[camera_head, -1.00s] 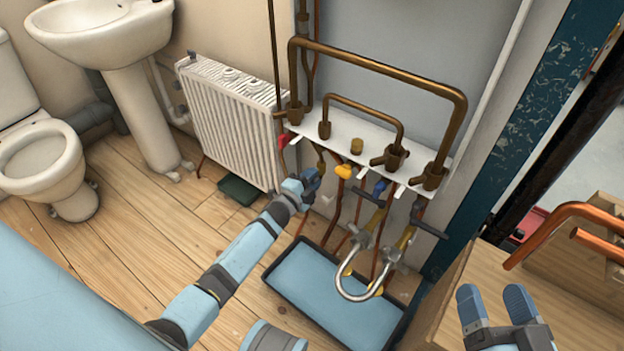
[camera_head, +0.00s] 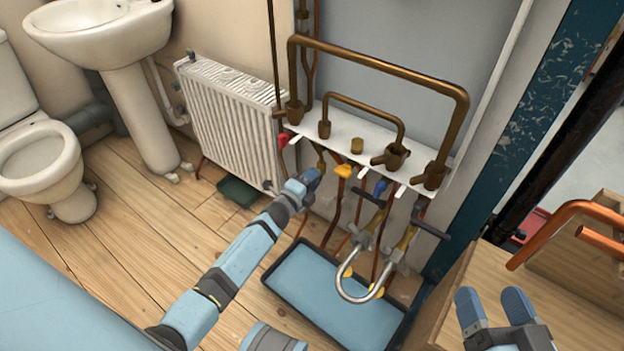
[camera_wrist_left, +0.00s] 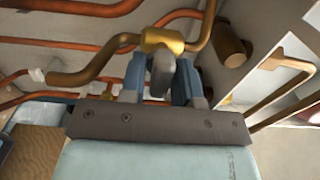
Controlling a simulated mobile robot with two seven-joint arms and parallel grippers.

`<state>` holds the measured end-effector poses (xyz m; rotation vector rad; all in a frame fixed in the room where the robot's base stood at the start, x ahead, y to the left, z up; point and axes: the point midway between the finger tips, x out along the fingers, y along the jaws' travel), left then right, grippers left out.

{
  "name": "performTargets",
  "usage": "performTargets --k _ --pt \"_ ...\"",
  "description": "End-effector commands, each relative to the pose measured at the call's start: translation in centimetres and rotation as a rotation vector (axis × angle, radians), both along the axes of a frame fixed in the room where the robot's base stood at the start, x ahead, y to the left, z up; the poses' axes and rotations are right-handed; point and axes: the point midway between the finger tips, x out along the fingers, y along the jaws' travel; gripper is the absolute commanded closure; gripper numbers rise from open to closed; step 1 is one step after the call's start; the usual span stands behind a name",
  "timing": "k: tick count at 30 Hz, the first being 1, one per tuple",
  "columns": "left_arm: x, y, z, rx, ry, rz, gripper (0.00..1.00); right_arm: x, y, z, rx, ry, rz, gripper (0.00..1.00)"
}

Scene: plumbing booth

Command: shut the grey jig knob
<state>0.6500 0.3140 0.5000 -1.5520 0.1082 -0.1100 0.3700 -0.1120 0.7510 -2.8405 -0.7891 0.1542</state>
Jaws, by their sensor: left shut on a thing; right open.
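The grey jig knob (camera_wrist_left: 162,72) is a dark grey handle on a brass valve body (camera_wrist_left: 162,40), seen in the left wrist view. My left gripper (camera_wrist_left: 160,72) is shut on this knob, one blue finger on each side. In the head view my left gripper (camera_head: 308,180) is below the left part of the white pipe shelf and hides the knob there. My right gripper (camera_head: 494,300) is open and empty over the wooden bench at the lower right.
The white shelf (camera_head: 312,146) carries brown pipe loops. Red (camera_head: 283,140), yellow (camera_head: 343,171) and blue (camera_head: 380,187) handles hang beneath it. Dark levers and a silver U-pipe (camera_head: 358,296) are to the right. A blue tray (camera_head: 325,290) lies below; a radiator (camera_head: 230,125) stands left.

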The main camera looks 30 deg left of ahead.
Motion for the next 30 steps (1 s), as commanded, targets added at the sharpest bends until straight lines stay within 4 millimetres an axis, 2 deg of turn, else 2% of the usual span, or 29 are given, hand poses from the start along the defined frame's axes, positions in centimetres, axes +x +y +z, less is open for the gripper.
performTargets --k 4,5,6,7,15,19,23,30 --pt "-0.1 0.0 -0.1 0.000 0.002 0.000 0.94 0.0 0.0 0.0 0.001 -0.002 0.000 0.28" --pt "-0.1 0.0 -0.1 0.000 0.002 0.000 0.68 0.0 0.0 0.1 0.001 -0.002 0.001 0.28" --pt "-0.1 0.0 -0.1 0.000 0.002 0.000 0.59 0.0 0.0 0.1 0.002 -0.003 0.000 0.28" --pt "-0.1 0.0 -0.1 0.000 0.002 0.000 0.56 0.0 0.0 0.1 0.001 -0.003 0.000 0.28" --pt "-0.1 0.0 0.0 -0.001 0.001 0.000 0.56 0.0 0.0 0.0 -0.002 -0.003 0.003 0.28" --pt "-1.1 0.2 0.0 -0.002 0.003 0.001 0.56 0.0 -0.1 0.6 0.000 -0.012 0.000 0.28" --pt "-3.3 0.5 0.2 -0.001 0.004 0.001 0.56 0.0 -0.1 1.9 0.020 -0.044 -0.012 0.28" --pt "-8.9 1.3 0.2 -0.001 0.004 0.001 0.56 0.0 -0.3 4.1 0.057 -0.106 -0.036 0.28"
